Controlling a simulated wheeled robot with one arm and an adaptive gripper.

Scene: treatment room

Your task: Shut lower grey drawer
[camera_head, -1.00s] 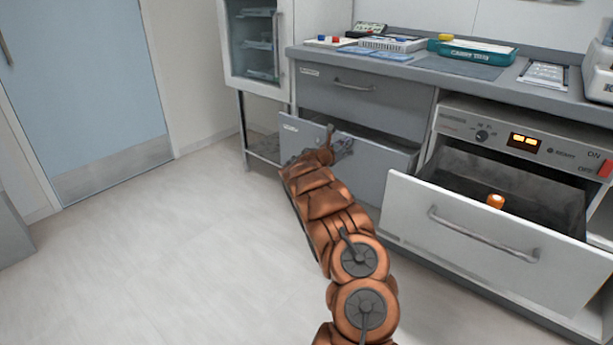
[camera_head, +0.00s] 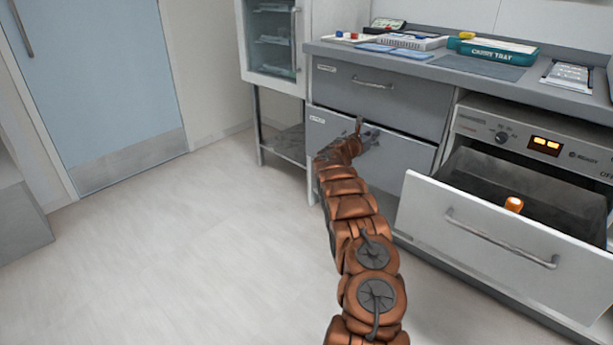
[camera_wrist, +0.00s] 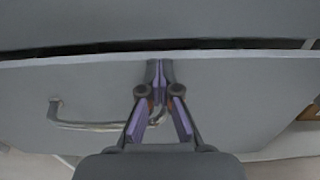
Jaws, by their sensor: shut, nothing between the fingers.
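The lower grey drawer (camera_head: 400,152) is in the grey cabinet, below the upper grey drawer (camera_head: 410,100). In the wrist view its grey front (camera_wrist: 230,100) fills the middle, with a thin dark gap along its top edge. Its bar handle (camera_wrist: 85,125) shows left of my gripper and passes partly behind it. My gripper (camera_wrist: 159,65) is shut and empty, its fingertips at the upper edge of the drawer front. In the head view my gripper (camera_head: 368,135) is at the drawer front, partly hidden by my arm. I cannot tell whether the tips touch it.
A white drawer (camera_head: 480,235) at the right stands wide open, with an orange object (camera_head: 513,204) in it. The worktop (camera_head: 450,70) holds a teal carry tray (camera_head: 495,50). A glass-door cabinet (camera_head: 272,45) stands to the left. The floor at left is clear.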

